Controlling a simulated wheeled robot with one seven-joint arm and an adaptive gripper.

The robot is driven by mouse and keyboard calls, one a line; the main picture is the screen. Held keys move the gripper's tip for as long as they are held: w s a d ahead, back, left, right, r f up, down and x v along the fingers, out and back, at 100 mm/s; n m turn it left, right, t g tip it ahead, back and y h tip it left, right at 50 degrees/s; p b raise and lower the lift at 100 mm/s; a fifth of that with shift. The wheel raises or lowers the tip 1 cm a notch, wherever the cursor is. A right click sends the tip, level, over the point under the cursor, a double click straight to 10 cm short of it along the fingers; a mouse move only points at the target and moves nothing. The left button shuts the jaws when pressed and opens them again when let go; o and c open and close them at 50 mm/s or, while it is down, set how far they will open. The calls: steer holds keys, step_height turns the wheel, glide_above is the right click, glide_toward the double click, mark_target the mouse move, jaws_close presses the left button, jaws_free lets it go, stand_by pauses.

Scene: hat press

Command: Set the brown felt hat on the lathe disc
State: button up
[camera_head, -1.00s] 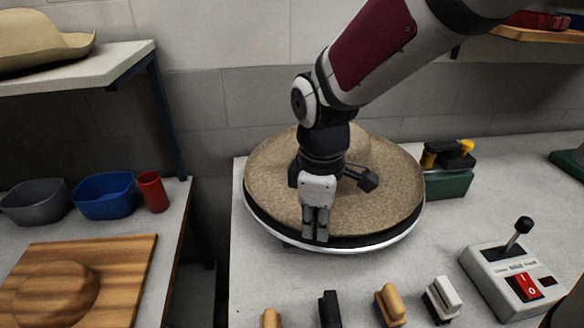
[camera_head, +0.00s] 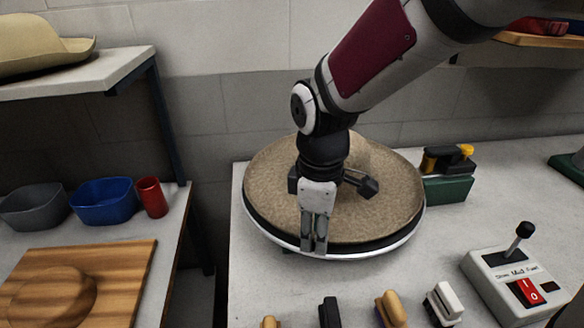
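The brown felt hat (camera_head: 275,190) lies brim-down over the lathe disc (camera_head: 378,250), its rounded crown behind my wrist. The brim covers most of the disc. The disc's black edge and white rim show along the front and left. My gripper (camera_head: 314,246) points down in front of the hat, its fingertips overlapping the front brim and disc rim in this view. The fingers are close together with a narrow gap. Whether they pinch the brim or touch it is unclear. My wrist hides part of the crown and brim.
A control box (camera_head: 515,278) with a lever and red switch stands at right front. Several brushes (camera_head: 392,308) line the front edge. A green box (camera_head: 446,188) stands behind the disc's right. A wooden board (camera_head: 120,265) and bowls (camera_head: 103,200) occupy the left table.

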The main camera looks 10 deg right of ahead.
step_height(320, 180, up, 12)
steer(key=s+d+r+m+t+p, duration=0.1)
steer(key=s+d+m+t+p, duration=0.1)
steer(key=s+d+m, duration=0.2)
steer(key=s+d+r+m+t+p, duration=0.1)
steer(key=s+d+m, duration=0.4)
steer(key=s+m, duration=0.4)
steer(key=s, duration=0.2)
steer(key=shift+s+r+t+p, duration=0.2)
steer(key=shift+s+t+p, duration=0.15)
steer(key=shift+t+p, duration=0.05)
